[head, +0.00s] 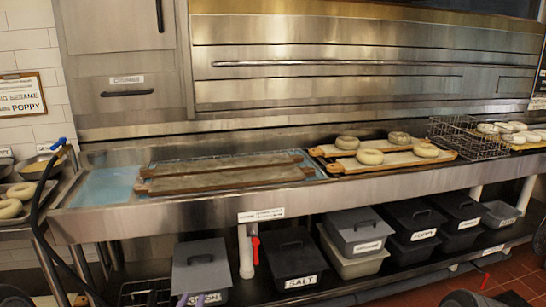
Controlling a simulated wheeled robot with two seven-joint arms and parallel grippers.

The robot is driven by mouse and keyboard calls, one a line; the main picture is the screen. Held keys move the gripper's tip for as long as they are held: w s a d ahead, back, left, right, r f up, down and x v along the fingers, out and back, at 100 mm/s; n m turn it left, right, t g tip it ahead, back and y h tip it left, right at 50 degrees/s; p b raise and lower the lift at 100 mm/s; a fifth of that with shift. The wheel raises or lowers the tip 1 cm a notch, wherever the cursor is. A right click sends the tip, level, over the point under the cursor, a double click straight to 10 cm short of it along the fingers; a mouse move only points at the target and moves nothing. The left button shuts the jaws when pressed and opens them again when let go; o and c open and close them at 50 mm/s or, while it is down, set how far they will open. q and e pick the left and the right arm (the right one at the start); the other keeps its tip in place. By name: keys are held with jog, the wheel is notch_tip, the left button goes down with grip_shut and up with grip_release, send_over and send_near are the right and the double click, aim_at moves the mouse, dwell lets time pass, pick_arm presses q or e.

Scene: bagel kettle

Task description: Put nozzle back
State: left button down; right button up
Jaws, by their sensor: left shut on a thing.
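A blue-ended nozzle (57,144) on a black hose (37,200) stands upright at the left, in front of the wall tiles. The hose curves down past the left end of the steel counter. My left gripper (190,299) shows only as small purplish tips at the bottom edge, in front of the lower shelf bins. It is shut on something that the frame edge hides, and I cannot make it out. It is well below and right of the blue end. My right gripper is not in view.
The steel counter (175,218) holds wooden boards (230,180) and a board with several bagels (370,156). A wire basket (466,137) stands further right. Lidded bins (294,258) fill the lower shelf. A red-handled valve (255,240) hangs beneath the counter.

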pick_arm(q)
jog(key=s+r+m+g+h+p, duration=0.1)
jog(key=s+r+m+h+p, duration=0.3)
jog(key=s+r+p, duration=0.5)
jog(key=s+h+p, duration=0.1)
jog(key=h+p, duration=0.1)
jog(key=shift+s+d+r+g+h, duration=0.25)
jog(key=shift+s+g+h, duration=0.05)
jog(key=shift+s+g, duration=0.1)
